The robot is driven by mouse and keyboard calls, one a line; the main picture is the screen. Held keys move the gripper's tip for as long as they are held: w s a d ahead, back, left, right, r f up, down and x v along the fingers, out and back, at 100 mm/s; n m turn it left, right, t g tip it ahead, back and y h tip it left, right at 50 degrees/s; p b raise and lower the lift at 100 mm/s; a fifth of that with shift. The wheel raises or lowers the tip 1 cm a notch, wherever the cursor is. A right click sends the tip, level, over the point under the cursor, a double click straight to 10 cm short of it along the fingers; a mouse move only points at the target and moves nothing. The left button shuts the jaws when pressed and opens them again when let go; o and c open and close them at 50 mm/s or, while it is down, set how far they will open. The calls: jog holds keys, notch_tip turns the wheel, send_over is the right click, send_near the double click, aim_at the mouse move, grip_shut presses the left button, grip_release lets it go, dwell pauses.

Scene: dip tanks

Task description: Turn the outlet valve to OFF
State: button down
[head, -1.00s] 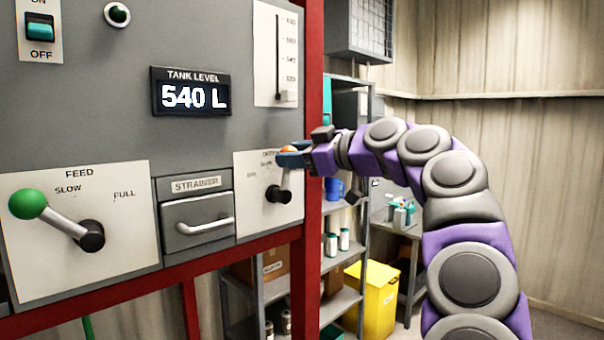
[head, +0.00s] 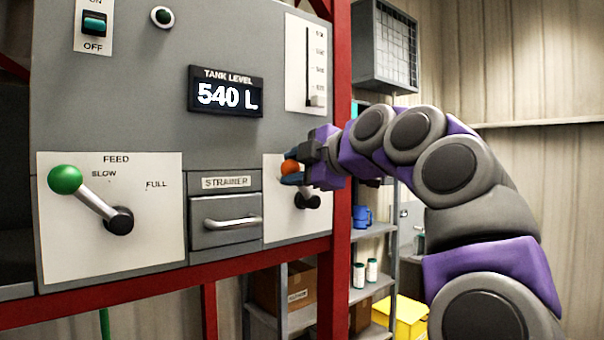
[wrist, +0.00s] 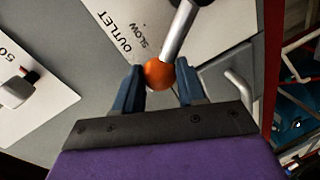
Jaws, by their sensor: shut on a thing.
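The outlet valve is a lever with an orange ball knob (head: 291,167) on a white plate (head: 278,226), at the right end of the grey panel. Its black hub (head: 307,200) sits below and right of the knob, so the lever tilts up and left. My gripper (head: 290,172) is shut on the orange knob. In the wrist view the orange knob (wrist: 158,74) sits between the blue fingers, with the metal shaft running up to the hub. The words OUTLET and SLOW (wrist: 140,43) show beside it. The OFF mark is not readable now.
The strainer drawer (head: 225,235) with its bar handle is just left of the outlet plate. The feed lever (head: 65,179) with a green knob is farther left. A red frame post (head: 342,230) stands right of the plate. The display (head: 226,93) reads 540 L.

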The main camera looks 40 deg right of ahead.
jog(key=shift+a+f+n+b, duration=0.35)
jog(key=shift+f+n+b, duration=0.05)
jog(key=shift+f+n, duration=0.1)
jog(key=shift+w, duration=0.1)
jog(key=c, duration=0.7)
grip_release()
jog(key=shift+r, duration=0.1)
jog(key=shift+s, duration=0.2)
jog(key=s+r+p, duration=0.1)
jog(key=s, duration=0.4)
jog(key=s+r, duration=0.1)
jog(key=s, duration=0.5)
jog(key=s+r+p, duration=0.1)
jog(key=s, duration=0.5)
jog(key=shift+r+p, duration=0.15)
jog(key=shift+p, duration=0.15)
jog(key=shift+w, duration=0.1)
